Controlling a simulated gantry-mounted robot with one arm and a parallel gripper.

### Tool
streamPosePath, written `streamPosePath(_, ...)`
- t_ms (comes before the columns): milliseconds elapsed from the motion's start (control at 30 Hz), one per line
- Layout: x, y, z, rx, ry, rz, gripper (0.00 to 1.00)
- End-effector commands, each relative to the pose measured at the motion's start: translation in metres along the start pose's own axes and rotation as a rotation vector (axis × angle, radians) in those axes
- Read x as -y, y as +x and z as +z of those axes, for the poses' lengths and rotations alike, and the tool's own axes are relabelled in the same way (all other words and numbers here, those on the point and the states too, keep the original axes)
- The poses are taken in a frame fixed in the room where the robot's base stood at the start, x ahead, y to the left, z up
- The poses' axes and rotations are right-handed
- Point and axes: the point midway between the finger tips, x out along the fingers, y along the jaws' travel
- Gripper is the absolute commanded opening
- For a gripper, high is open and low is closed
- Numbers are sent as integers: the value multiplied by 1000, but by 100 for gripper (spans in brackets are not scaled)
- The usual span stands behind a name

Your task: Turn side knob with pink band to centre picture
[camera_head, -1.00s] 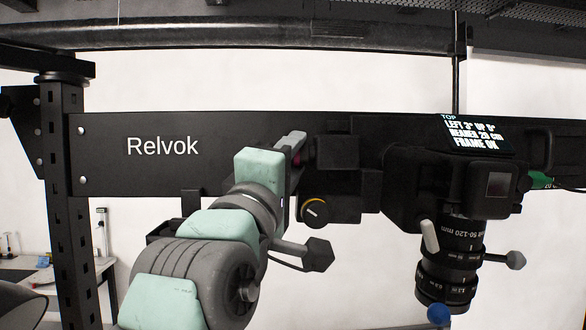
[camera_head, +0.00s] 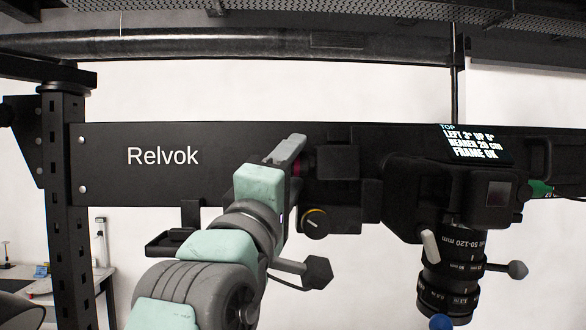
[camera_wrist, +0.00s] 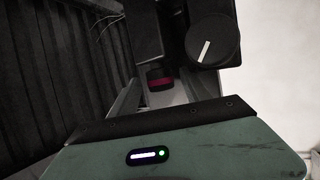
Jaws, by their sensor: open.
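The side knob with the pink band (camera_wrist: 160,78) is a small dark cylinder in the wrist view, and its band shows as a sliver in the head view (camera_head: 297,169). My gripper (camera_head: 288,152) is at the knob's side of the black housing. In the wrist view the two fingers of my gripper (camera_wrist: 166,92) are apart, one left and one right of the knob. I cannot tell whether either touches it. A small screen (camera_head: 476,142) has a "TOP" heading and reads roughly "LEFT 3° UP 5°, NEARER, FRAME OK"; the distance figure is unclear.
A yellow-ringed dial (camera_head: 315,223) with a white pointer is just below and right of my gripper; it looms close in the wrist view (camera_wrist: 212,42). A black camera lens (camera_head: 451,280) hangs at right. A black beam (camera_head: 230,150) marked "Relvok" runs behind.

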Motion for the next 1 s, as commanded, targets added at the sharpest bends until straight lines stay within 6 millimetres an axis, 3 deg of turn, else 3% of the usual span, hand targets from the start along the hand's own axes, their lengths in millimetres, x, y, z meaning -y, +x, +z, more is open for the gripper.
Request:
streamPosePath(600, 2, -99, 0, -1, 0, -1, 55)
streamPosePath(1000, 0, -107, 0, -1, 0, 0, 55)
